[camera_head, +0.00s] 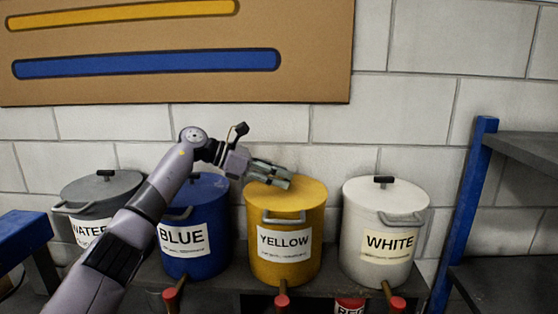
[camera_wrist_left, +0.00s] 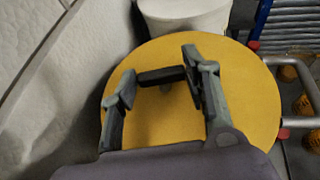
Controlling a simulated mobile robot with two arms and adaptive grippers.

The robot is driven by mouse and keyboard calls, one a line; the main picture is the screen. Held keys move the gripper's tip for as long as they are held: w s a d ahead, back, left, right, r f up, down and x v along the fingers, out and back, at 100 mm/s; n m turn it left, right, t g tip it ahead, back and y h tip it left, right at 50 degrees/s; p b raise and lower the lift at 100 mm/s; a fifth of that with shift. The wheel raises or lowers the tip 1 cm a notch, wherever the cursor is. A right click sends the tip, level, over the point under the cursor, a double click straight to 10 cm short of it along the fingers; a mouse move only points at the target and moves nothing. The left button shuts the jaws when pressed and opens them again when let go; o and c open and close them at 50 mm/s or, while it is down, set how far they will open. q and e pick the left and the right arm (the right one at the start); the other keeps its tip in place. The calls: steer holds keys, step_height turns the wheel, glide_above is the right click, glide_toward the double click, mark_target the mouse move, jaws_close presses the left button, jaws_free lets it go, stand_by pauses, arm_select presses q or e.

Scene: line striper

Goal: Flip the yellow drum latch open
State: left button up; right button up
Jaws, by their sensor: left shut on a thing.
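The yellow drum (camera_head: 311,212) stands upright on a dark shelf, with a grey front handle (camera_head: 284,219) and a "YELLOW" label. My left gripper (camera_head: 284,179) reaches over its lid from the left. In the left wrist view, the round yellow lid (camera_wrist_left: 247,95) fills the middle. A black latch bar (camera_wrist_left: 161,75) on top of it lies between the two grey fingers of my left gripper (camera_wrist_left: 162,85), which is shut on it. In the head view the gripper hides the latch. My right gripper is not in view.
A blue drum (camera_head: 208,263) stands left of the yellow one, partly behind my left arm. A grey water drum (camera_head: 120,184) is further left. A white drum (camera_head: 354,235) with a black latch is on the right. Red-tipped taps (camera_head: 282,300) stick out in front. A blue-framed rack (camera_head: 470,190) stands far right.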

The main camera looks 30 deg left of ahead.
arm_select(q)
steer(key=shift+w+a+r+m+g+h+p, duration=0.1)
steer(key=shift+m+g+h+p, duration=0.35)
steer(key=shift+p, duration=0.35)
steer(key=shift+w+m+g+h+p, duration=0.1)
steer(key=shift+m+g+h+p, duration=0.15)
steer(key=shift+m+g+p, duration=0.4)
steer(key=shift+p, duration=0.3)
steer(key=shift+f, duration=0.2)
steer(key=o, duration=1.2)
steer(key=shift+c, duration=0.2)
steer(key=shift+v, duration=3.8)
